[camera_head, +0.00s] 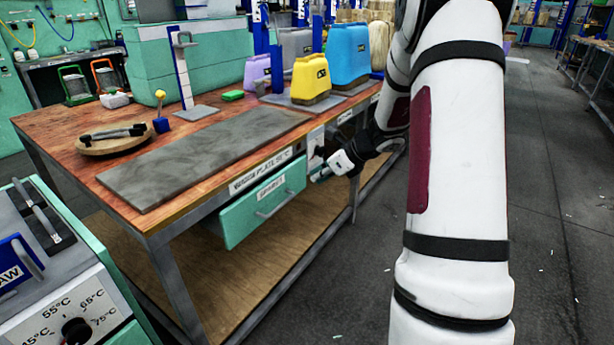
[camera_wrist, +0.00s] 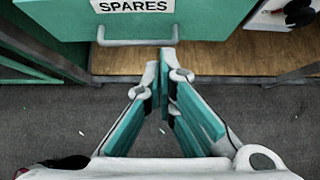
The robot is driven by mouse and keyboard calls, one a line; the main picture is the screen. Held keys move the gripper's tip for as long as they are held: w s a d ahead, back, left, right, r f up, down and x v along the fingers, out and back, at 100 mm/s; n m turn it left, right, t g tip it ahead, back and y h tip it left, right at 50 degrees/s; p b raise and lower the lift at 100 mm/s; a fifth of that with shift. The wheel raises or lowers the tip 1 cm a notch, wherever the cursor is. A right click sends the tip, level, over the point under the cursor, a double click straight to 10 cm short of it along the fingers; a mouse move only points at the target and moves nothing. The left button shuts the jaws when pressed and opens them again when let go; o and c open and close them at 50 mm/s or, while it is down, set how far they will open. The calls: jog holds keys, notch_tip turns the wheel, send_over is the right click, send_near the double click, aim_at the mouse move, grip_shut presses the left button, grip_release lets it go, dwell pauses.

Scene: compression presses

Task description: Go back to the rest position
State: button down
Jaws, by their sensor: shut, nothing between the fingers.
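My gripper (camera_head: 326,168) hangs beside the front edge of the workbench, just right of a teal drawer (camera_head: 240,225). In the wrist view my gripper (camera_wrist: 162,80) has its two teal-padded fingers together, with nothing between them. The drawer front (camera_wrist: 60,22) there carries a SPARES label (camera_wrist: 133,5) and a grey handle (camera_wrist: 137,42). The fingertips lie close below and right of the handle in that view; I see no grip on it. I cannot tell whether the drawer is fully closed. My white arm covers the right middle of the head view.
The workbench (camera_head: 80,140) holds a grey mat (camera_head: 200,155), a round wooden board (camera_head: 108,147), and yellow (camera_head: 310,80) and blue (camera_head: 348,55) containers. A machine with a temperature dial (camera_head: 75,330) stands front left.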

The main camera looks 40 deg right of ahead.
jog(key=shift+s+d+r, duration=0.1)
jog(key=shift+s+r, duration=0.05)
jog(key=s+a+r+n+g+y, duration=0.1)
jog(key=s+a+r+n+g, duration=0.1)
jog(key=s+a+r+n, duration=0.5)
jog(key=s+a+r+n+g+y, duration=0.15)
jog(key=a+n, duration=0.25)
jog(key=a, duration=0.6)
jog(key=s+a+r+n+g, duration=0.1)
jog(key=s+a+r+n, duration=0.45)
jog(key=a, duration=0.25)
jog(key=s+a+n+g+h, duration=0.1)
jog(key=s+n+g+h, duration=0.35)
jog(key=s+n, duration=1.65)
jog(key=s+r+m+t+p, duration=0.2)
jog(key=r+p, duration=0.9)
jog(key=s+r+m+t+h+p, duration=0.1)
jog(key=s+r+m+t+p, duration=0.1)
jog(key=r+p, duration=0.9)
jog(key=shift+s+a+r+m+t, duration=0.15)
jog(key=shift+s+r+m+t, duration=0.25)
jog(key=shift+m, duration=0.35)
